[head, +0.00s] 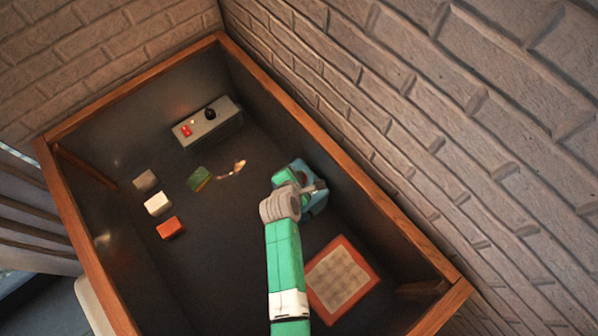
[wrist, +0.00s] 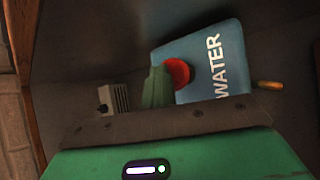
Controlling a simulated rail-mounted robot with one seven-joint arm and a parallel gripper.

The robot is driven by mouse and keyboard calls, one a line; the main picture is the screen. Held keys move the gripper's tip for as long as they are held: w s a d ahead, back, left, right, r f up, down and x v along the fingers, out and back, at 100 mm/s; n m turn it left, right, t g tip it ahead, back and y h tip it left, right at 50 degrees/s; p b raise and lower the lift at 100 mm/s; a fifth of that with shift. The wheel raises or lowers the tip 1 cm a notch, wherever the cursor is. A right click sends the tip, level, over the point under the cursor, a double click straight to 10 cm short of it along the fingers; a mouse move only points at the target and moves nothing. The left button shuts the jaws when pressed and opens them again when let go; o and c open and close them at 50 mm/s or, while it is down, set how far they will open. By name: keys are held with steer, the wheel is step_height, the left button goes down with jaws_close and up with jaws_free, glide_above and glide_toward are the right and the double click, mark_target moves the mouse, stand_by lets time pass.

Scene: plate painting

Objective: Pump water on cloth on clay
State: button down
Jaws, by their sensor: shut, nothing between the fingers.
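The blue water box (head: 318,200) sits on the dark floor of the bin near its right wall. The wrist view shows its face (wrist: 218,55) with the word WATER and a round red button (wrist: 180,73). My gripper (head: 288,178) is over the box in the head view and partly hides it. In the wrist view, the green finger (wrist: 157,88) is shut and empty, right beside the red button; I cannot tell whether it touches. A beige textured square (head: 338,277), which may be the cloth on the clay, lies in an orange-edged tray (head: 318,303).
A grey control box (head: 207,122) with red lights and a black knob stands at the back. Grey (head: 145,181), white (head: 158,204) and orange (head: 171,228) blocks lie at left. A green block (head: 200,179) lies mid-bin. Wooden rims (head: 350,160) edge the bin.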

stand_by(0.3)
steer(key=shift+r+p, duration=0.25)
steer(key=shift+p, duration=0.35)
step_height(320, 180, up, 6)
steer(key=p, duration=0.6)
steer(key=shift+r, duration=0.25)
steer(key=shift+f, duration=0.15)
stand_by(1.6)
